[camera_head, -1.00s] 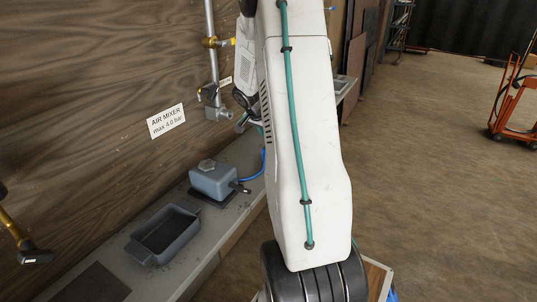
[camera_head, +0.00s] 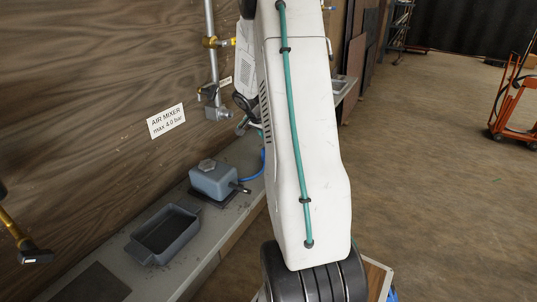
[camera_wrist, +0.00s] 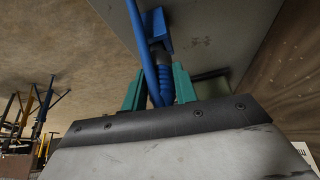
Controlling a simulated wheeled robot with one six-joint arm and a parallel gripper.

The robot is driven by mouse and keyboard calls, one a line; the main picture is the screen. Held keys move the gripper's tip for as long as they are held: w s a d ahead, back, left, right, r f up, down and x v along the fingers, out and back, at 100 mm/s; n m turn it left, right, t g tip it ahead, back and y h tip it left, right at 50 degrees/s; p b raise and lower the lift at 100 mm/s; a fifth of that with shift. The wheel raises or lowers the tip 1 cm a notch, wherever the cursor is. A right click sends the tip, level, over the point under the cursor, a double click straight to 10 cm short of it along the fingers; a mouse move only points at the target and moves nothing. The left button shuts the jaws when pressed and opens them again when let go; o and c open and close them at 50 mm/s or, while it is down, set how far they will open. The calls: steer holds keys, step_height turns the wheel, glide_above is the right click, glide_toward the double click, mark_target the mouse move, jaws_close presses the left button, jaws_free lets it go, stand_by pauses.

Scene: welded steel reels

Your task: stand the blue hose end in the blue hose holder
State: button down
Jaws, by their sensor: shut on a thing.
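In the wrist view, my gripper (camera_wrist: 157,78) has two teal fingers closed around the blue hose end (camera_wrist: 164,88), which shows a ribbed blue sleeve and a dark tip. The blue hose holder (camera_wrist: 155,28) is the blue bracket just beyond the fingertips, against the grey bench surface. The dark tip is at or very close to the holder; I cannot tell whether it is seated in it. Blue hose (camera_wrist: 143,55) runs past the left finger. In the head view my arm hides the gripper and the holder.
In the head view, a blue-grey box (camera_head: 213,181) with a blue hose and an open grey tray (camera_head: 163,236) sit on the grey bench (camera_head: 120,276) along the wooden wall. A vertical pipe (camera_head: 212,60) with brass fittings is on the wall. The floor at right is mostly clear.

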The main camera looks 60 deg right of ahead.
steer(key=shift+f, duration=0.75)
steer(key=c, duration=1)
jaws_free()
steer(key=shift+r, duration=4.5)
